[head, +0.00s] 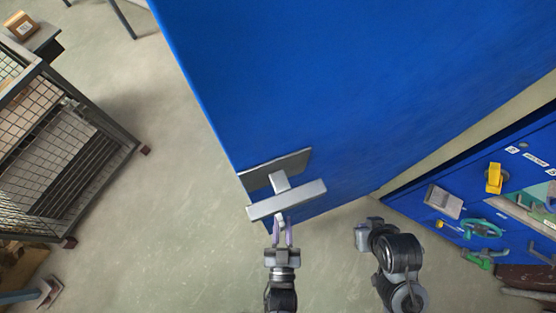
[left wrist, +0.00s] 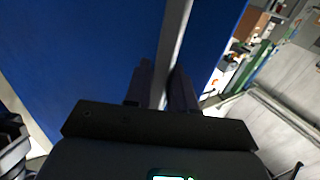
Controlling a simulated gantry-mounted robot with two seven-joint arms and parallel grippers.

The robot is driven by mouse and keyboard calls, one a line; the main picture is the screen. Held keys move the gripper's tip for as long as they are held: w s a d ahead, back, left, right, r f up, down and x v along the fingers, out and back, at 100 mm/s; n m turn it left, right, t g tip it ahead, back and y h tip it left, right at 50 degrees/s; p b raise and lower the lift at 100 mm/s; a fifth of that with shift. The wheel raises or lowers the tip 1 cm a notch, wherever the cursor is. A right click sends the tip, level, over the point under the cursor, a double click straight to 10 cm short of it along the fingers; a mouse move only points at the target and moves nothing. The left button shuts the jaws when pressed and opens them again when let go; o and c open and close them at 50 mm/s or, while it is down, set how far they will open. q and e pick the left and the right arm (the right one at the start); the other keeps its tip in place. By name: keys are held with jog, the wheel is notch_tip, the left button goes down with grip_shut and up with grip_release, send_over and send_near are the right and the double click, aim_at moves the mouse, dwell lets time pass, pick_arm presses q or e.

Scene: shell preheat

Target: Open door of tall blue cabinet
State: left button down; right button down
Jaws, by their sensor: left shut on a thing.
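The tall blue cabinet's door (head: 350,90) fills the upper middle of the head view and also the left of the left wrist view (left wrist: 70,50). Its grey bar handle (head: 301,196) stands out from a plate near the door's lower corner. My left gripper (head: 282,227) is shut on the handle, with its fingers on either side of the bar, which also shows between them in the left wrist view (left wrist: 174,45). The handle's grasped part is partly hidden. My right gripper (head: 362,236) hangs apart from the door, below its lower edge; its fingers are not clear.
A wire mesh cage (head: 70,150) stands at the left, with a cardboard box (head: 21,26) on a dark surface behind it. A blue board (head: 470,190) with yellow and green items is at the right. Bare floor (head: 180,220) lies between cage and door.

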pick_arm(q)
jog(key=shift+s+d, duration=0.35)
jog(key=shift+s, duration=0.2)
jog(key=c, duration=1.1)
grip_release()
jog(key=shift+s+d+p, duration=0.15)
jog(key=shift+s, duration=1.75)
jog(key=shift+s+d+p, duration=0.15)
jog(key=shift+s, duration=1.7)
jog(key=shift+c, duration=0.3)
